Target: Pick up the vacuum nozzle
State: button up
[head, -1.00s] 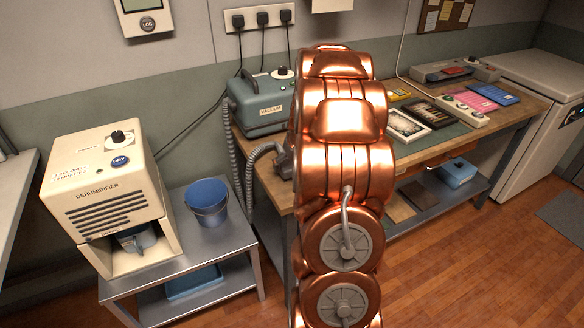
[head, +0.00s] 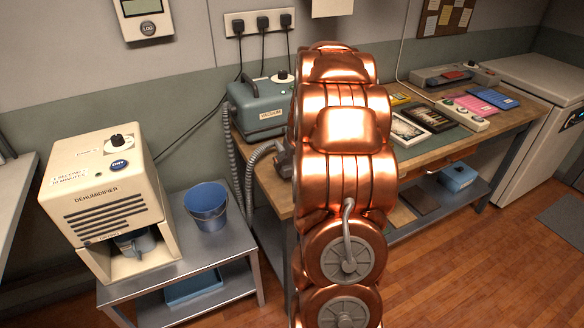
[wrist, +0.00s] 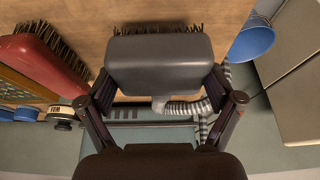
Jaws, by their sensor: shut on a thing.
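The vacuum nozzle (wrist: 160,62) is a dark grey block with a row of bristles along its far edge in the wrist view. My gripper (wrist: 162,86) is shut on it, with one finger against each side. A ribbed grey hose (wrist: 188,107) runs from the nozzle. In the head view the nozzle (head: 284,160) shows only in part at the left edge of my copper arm, by the table's left end. The hose (head: 256,156) loops there beside the vacuum (head: 258,108). My gripper is hidden in the head view.
A red brush (wrist: 45,68) lies left of the nozzle in the wrist view. A blue bucket (head: 207,206) and a cream dehumidifier (head: 105,190) stand on the low metal table at left.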

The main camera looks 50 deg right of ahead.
jog(key=shift+r, duration=0.55)
jog(key=shift+s+a+r, duration=0.1)
jog(key=shift+s, duration=0.05)
jog(key=s+a+r+b, duration=0.1)
jog(key=s+a+b, duration=0.2)
jog(key=s+a, duration=0.6)
jog(key=s, duration=0.3)
jog(key=shift+s+a+r, duration=0.2)
jog(key=shift+a, duration=0.05)
